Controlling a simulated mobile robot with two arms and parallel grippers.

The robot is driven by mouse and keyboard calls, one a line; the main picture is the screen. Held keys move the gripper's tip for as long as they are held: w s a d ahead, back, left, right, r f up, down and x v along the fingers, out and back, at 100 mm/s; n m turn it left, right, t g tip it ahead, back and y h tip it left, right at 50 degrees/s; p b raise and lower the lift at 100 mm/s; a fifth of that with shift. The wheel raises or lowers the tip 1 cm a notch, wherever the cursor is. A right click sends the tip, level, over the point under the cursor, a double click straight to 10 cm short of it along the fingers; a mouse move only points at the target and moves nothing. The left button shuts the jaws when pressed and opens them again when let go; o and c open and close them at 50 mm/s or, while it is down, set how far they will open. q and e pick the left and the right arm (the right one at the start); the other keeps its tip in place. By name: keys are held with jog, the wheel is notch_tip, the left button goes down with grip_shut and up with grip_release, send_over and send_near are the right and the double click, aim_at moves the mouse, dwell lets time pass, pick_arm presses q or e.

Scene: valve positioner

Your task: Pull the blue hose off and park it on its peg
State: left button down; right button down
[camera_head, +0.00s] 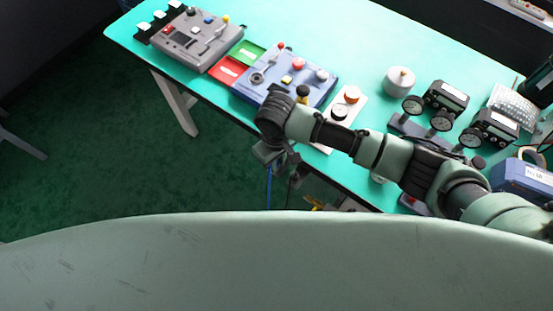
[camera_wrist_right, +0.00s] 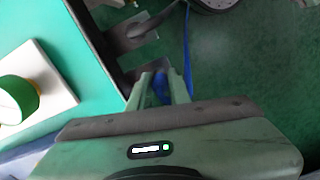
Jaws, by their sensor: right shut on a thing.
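My right gripper (camera_wrist_right: 160,85) is shut on the blue hose (camera_wrist_right: 188,50), with a blue piece between its two fingers in the right wrist view. The hose runs away from the fingers, up the picture, over the green floor. In the head view my right gripper (camera_head: 269,153) is beyond the table's front edge, its fingertips hard to make out, and the blue hose (camera_head: 269,188) hangs below it. A grey metal bracket (camera_wrist_right: 132,32) is close to the fingers in the wrist view. I cannot make out which part is the hose's peg. My left gripper is not in view.
The green table (camera_head: 350,40) holds a grey control box (camera_head: 195,42), a blue control box (camera_head: 300,85), a white pad with buttons (camera_head: 345,105), and black gauge units (camera_head: 445,97). Open floor (camera_head: 110,150) lies to the left.

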jog(key=shift+f, duration=0.1)
jog(key=c, duration=1.3)
grip_release()
jog(key=shift+o, duration=0.2)
notch_tip(320, 180, up, 8)
jog(key=shift+f, duration=0.1)
jog(key=shift+s, duration=0.1)
